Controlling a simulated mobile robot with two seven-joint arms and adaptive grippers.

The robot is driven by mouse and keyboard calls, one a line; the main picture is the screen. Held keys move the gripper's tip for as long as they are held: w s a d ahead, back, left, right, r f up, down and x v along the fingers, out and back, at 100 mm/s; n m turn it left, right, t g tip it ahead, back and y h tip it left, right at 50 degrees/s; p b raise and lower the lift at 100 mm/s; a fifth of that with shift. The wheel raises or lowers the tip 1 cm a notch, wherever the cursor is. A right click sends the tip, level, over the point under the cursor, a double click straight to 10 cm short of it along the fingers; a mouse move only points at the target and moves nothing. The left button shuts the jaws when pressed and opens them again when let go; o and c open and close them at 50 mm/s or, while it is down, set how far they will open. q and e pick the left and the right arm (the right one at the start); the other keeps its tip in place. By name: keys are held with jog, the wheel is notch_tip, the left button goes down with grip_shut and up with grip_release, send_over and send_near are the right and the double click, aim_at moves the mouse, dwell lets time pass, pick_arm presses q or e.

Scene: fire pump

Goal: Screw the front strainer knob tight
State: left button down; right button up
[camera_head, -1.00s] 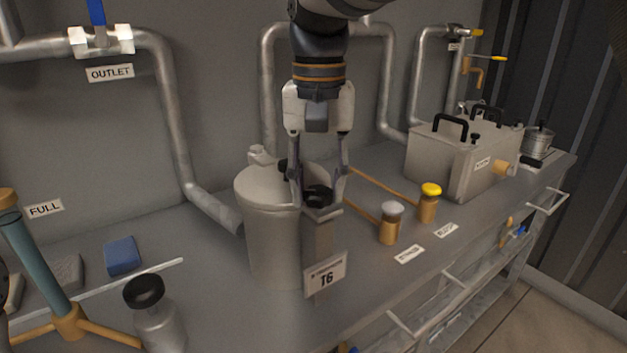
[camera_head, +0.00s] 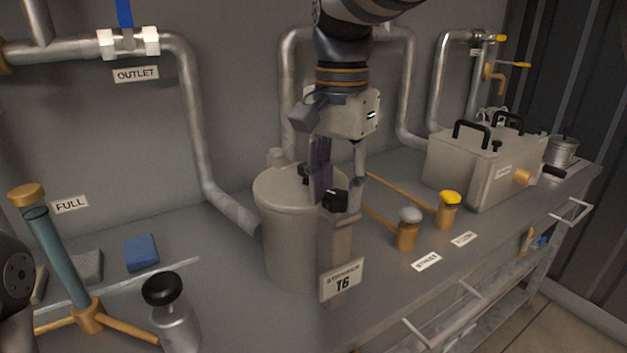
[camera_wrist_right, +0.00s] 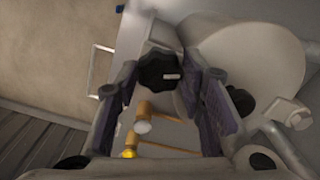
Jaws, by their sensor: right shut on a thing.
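The strainer (camera_head: 285,235) is a grey lidded cylinder on the bench with a T6 label (camera_head: 341,281) at its front. The black front strainer knob (camera_head: 335,200) sits on top of the front bracket. My right gripper (camera_head: 339,192) comes down from above with a finger on either side of this knob and is shut on it. In the right wrist view the lobed knob (camera_wrist_right: 158,72), with a white mark, shows between the fingers. A second black knob (camera_head: 304,171) is at the back of the lid, partly hidden by a finger.
Two brass posts stand to the right, one with a grey cap (camera_head: 409,215), one with a yellow cap (camera_head: 450,197). A grey box with black handles (camera_head: 484,165) is beyond them. A black-knobbed canister (camera_head: 175,315) and a teal column (camera_head: 55,255) stand left.

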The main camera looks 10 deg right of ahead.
aim_at(337, 194)
dwell(0.4)
jog(key=o, duration=1.1)
jog(key=shift+o, duration=0.2)
notch_tip(337, 194, up, 12)
